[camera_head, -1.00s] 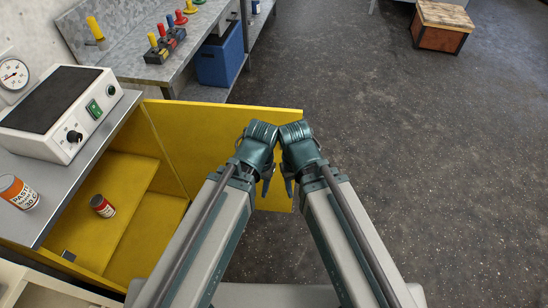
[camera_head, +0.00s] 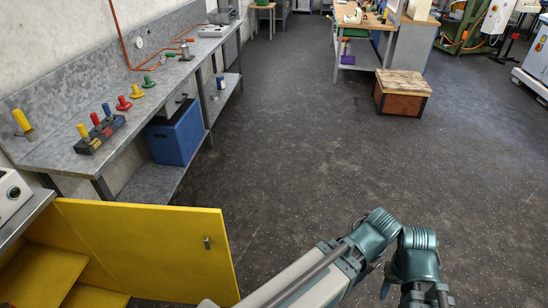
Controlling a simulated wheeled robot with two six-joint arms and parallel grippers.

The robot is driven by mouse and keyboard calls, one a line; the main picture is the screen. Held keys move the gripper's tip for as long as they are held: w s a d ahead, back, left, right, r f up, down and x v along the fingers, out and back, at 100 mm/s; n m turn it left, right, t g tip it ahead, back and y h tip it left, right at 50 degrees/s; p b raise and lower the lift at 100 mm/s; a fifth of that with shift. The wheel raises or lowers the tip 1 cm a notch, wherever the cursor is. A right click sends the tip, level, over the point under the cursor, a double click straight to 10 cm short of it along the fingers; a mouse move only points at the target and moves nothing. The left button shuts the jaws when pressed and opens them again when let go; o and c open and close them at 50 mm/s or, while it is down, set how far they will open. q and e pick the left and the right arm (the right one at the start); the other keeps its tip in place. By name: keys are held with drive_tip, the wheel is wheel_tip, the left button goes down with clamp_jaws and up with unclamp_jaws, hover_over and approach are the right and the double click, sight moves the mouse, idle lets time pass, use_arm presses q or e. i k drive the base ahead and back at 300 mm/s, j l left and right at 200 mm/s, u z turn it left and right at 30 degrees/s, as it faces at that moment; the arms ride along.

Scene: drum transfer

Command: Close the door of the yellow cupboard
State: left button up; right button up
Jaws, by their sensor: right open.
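The yellow cupboard (camera_head: 38,277) is at the lower left, partly cut off by the frame. Its door (camera_head: 150,245) stands open, swung out to the right, with a small grey handle (camera_head: 207,243) near its free edge. My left gripper (camera_head: 366,272) is right of the door and apart from it; its jaws are hidden behind its own wrist. My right gripper (camera_head: 388,282) is close beside the left one, farther right; it is open, with nothing seen in it, and its fingers show only in part.
A grey workbench (camera_head: 60,155) with coloured knobs runs along the left wall, with a blue bin (camera_head: 176,133) under it. A wooden-topped crate (camera_head: 402,93) stands on the floor at the back right. The dark floor (camera_head: 290,140) between is clear.

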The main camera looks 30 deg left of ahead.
sight(156, 252)
drive_tip(key=i+l+z, duration=0.15)
drive_tip(key=i, duration=0.25)
drive_tip(key=i+l+z, duration=0.15)
drive_tip(key=i, duration=0.25)
drive_tip(key=i+u, duration=0.35)
drive_tip(key=i+l+u, duration=0.15)
drive_tip(key=i+u, duration=0.35)
drive_tip(key=u, duration=0.3)
drive_tip(key=i+u, duration=0.2)
drive_tip(key=u, duration=0.25)
drive_tip(key=i+l+u, duration=0.1)
drive_tip(key=u, duration=0.35)
drive_tip(key=i+l+u, duration=0.15)
drive_tip(key=u, duration=0.35)
drive_tip(key=i+l+u, duration=0.15)
drive_tip(key=u, duration=0.35)
drive_tip(key=i+l+u, duration=0.2)
drive_tip(key=u, duration=0.3)
drive_tip(key=i+l+u, duration=0.1)
drive_tip(key=l+u, duration=0.2)
drive_tip(key=u, duration=0.15)
drive_tip(key=l+u, duration=0.3)
drive_tip(key=u, duration=0.2)
drive_tip(key=i+l+u, duration=0.1)
drive_tip(key=l+u, duration=0.55)
drive_tip(key=l, duration=0.2)
drive_tip(key=k+j+u, duration=0.15)
drive_tip(key=i+l, duration=0.05)
